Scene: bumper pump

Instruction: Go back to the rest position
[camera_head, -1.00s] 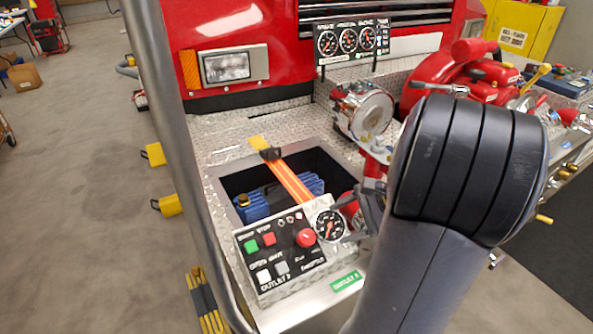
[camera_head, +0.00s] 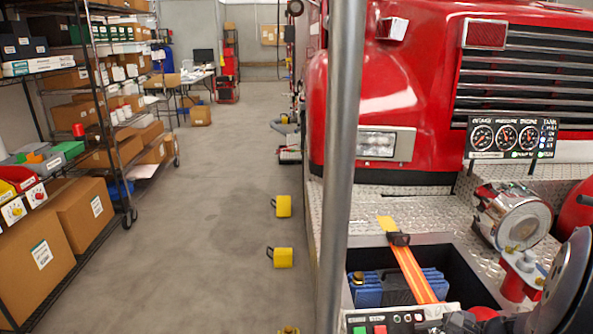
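Part of my arm, a dark grey link, shows at the bottom right edge of the head view. My gripper is not in view, so its state and anything in it are hidden. The red fire truck (camera_head: 440,95) with its diamond-plate front bumper (camera_head: 378,205) fills the right side. An open well in the bumper holds a blue case (camera_head: 368,291) under an orange-yellow strap (camera_head: 410,272). The control panel (camera_head: 385,322) with green and red buttons is cut off by the bottom edge.
A grey vertical pole (camera_head: 342,150) stands before the bumper. A chrome round-faced fitting (camera_head: 514,217) and a gauge panel (camera_head: 511,137) are at right. Yellow blocks (camera_head: 283,206) sit along the truck's side. Shelving with boxes (camera_head: 80,208) lines the left. The grey floor between (camera_head: 200,215) is clear.

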